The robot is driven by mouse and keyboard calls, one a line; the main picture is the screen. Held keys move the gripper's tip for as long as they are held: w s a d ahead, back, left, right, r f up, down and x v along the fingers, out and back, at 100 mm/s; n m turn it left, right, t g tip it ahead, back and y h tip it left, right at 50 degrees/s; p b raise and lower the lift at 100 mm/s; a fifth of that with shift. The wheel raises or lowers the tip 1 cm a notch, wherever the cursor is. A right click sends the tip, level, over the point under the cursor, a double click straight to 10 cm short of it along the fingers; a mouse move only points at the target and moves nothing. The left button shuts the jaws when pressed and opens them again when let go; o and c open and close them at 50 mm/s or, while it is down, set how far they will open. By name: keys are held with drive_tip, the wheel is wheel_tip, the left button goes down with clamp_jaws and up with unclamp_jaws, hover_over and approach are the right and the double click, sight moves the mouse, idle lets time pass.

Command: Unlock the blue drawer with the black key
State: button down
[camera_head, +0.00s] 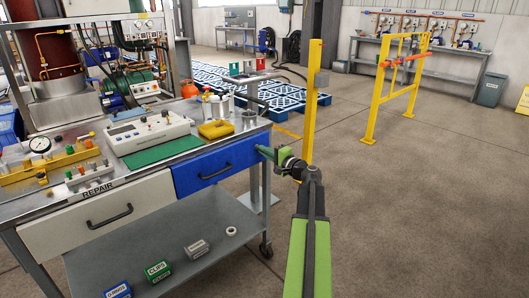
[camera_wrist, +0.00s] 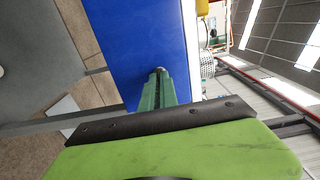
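The blue drawer (camera_head: 222,164) is shut in the right half of the workbench front, with a black handle across it. Its blue front also fills the upper middle of the wrist view (camera_wrist: 130,40). My gripper (camera_head: 264,152) is at the right end of this drawer. In the wrist view its green fingers (camera_wrist: 158,84) point at the blue front and overlap it, with a small grey round piece at their tips. I cannot tell whether that piece is the lock or part of a key. The black key is not clearly visible. The gap between the fingers is hidden.
A white drawer (camera_head: 97,214) is shut left of the blue one. The benchtop holds a yellow tray (camera_head: 216,129), a metal cup (camera_head: 249,119) and a white instrument (camera_head: 148,133). Small boxes lie on the lower shelf (camera_head: 235,240). A yellow post (camera_head: 312,100) stands behind my arm; floor on the right is clear.

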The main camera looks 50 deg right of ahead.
drive_tip(key=c, duration=1.6)
unclamp_jaws()
drive_tip(key=shift+c, duration=0.2)
drive_tip(key=s+a, duration=0.1)
drive_tip(key=s, duration=1.6)
drive_tip(key=shift+s, duration=0.2)
drive_tip(key=shift+a, duration=0.1)
